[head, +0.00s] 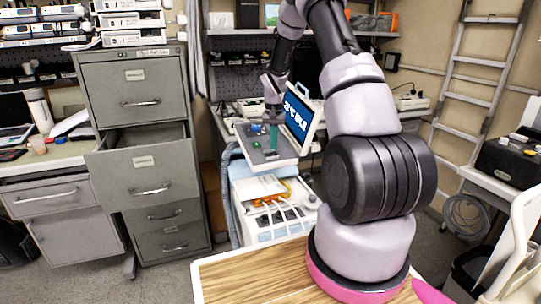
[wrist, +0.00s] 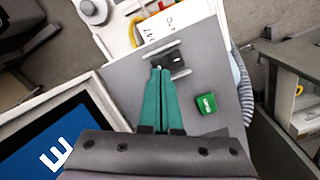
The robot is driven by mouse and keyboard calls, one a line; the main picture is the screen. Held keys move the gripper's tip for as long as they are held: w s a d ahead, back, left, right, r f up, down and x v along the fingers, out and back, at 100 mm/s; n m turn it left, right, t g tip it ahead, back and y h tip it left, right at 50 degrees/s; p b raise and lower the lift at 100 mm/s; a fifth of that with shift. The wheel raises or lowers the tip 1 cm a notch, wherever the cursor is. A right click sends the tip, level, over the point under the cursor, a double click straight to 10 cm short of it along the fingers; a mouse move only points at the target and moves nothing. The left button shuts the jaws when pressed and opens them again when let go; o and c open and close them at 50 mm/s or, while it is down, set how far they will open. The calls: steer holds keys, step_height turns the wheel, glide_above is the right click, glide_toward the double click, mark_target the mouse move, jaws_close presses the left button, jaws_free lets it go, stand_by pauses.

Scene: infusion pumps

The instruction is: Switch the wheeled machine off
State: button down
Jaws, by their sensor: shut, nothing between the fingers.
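The wheeled machine (head: 282,217) stands beyond the wooden surface, with a tilted grey panel (head: 259,160) and a lit blue screen (head: 298,117) with white characters. In the wrist view the panel (wrist: 207,65) carries a small black switch-like part (wrist: 179,62) on a grey plate and a green block (wrist: 209,103) with pale marks. The screen (wrist: 45,145) is lit at lower left. My gripper (head: 272,148) is over the panel. Its green fingers (wrist: 160,72) are shut and empty, tips beside the black part, partly covering its plate. I cannot tell if they touch it.
A grey filing cabinet (head: 145,185) with an open drawer stands left of the machine. A bench (head: 228,125) with small items is behind it. The wooden surface (head: 250,280) is in front. A ladder (head: 478,85) leans at right.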

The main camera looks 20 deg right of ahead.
steer(key=shift+f, duration=0.95)
stand_by(0.4)
steer(key=shift+r, duration=3.55)
step_height(320, 180, up, 14)
steer(key=t, duration=0.2)
glide_above(274, 154)
steer(key=s+a, duration=0.3)
steer(key=s, duration=0.2)
steer(key=s+a+r+t, duration=0.2)
steer(key=s+a+r, duration=0.1)
steer(key=s+r, duration=0.5)
steer(key=s+a+r+n+t+y, duration=0.1)
steer(key=s+a+r, duration=0.1)
steer(key=s, duration=0.8)
steer(key=s+a+r+t+y, duration=0.1)
steer(key=s+r, duration=0.3)
steer(key=s, duration=0.6)
steer(key=shift+a+r+n+t, duration=0.3)
steer(key=shift+a+n+t, duration=0.1)
steer(key=shift+a+t, duration=0.3)
